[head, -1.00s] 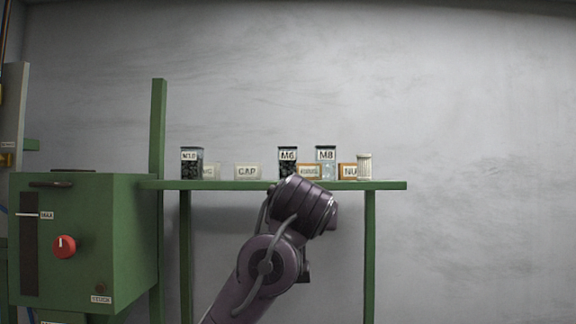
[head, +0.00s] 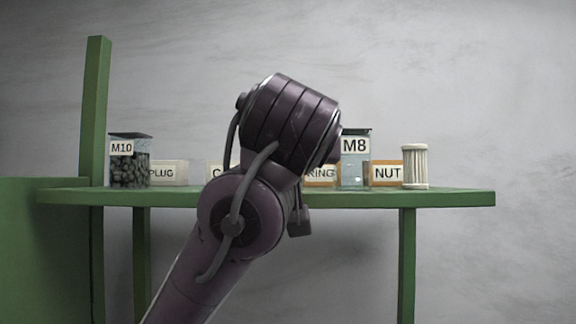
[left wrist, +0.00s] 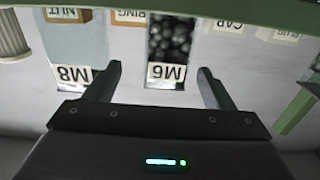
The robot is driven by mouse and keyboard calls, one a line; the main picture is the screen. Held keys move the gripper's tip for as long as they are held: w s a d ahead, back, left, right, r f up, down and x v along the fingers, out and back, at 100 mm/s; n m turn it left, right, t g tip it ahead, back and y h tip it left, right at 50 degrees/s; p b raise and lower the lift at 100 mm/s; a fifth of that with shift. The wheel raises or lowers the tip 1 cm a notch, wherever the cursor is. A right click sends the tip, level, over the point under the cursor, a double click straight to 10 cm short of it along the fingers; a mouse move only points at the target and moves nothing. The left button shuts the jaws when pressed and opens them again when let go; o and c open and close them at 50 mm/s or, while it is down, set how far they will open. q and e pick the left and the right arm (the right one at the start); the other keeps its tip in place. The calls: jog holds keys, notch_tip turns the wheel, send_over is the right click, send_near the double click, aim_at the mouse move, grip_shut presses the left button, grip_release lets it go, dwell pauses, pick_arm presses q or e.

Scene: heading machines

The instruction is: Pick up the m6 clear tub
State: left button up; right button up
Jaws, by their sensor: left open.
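The M6 clear tub (left wrist: 170,38), filled with dark round pieces and labelled M6, shows upside down in the left wrist view. My left gripper (left wrist: 160,71) is open, one finger toward each side of the tub's labelled end. I cannot tell how deep the fingers reach along it. In the head view my left arm hides the M6 tub and the gripper itself. My right gripper is in neither current view.
The M8 tub (left wrist: 75,45) is close beside one finger.

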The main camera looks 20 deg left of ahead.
pick_arm(q)
jog(key=p, duration=0.1)
jog(key=w, duration=0.1)
jog(key=w+a+p, duration=0.1)
jog(key=shift+w+r+p, duration=0.1)
jog(key=shift+r+p, duration=0.15)
jog(key=shift+p, duration=0.05)
jog(key=p+x, duration=0.1)
jog(key=x, duration=0.2)
jog(key=p+x, duration=0.1)
jog(key=shift+w+a+f+p, duration=0.15)
jog(key=shift+a+f+p, duration=0.15)
jog(key=shift+a+f, duration=0.1)
jog(key=shift+f, duration=0.1)
jog(key=shift+d, duration=0.15)
jog(key=shift+c, duration=0.2)
jog(key=c, duration=1.3)
pick_arm(e)
jog(key=s+r, duration=0.3)
jog(key=r, duration=0.2)
jog(key=shift+d, duration=0.35)
jog(key=shift+s, duration=0.1)
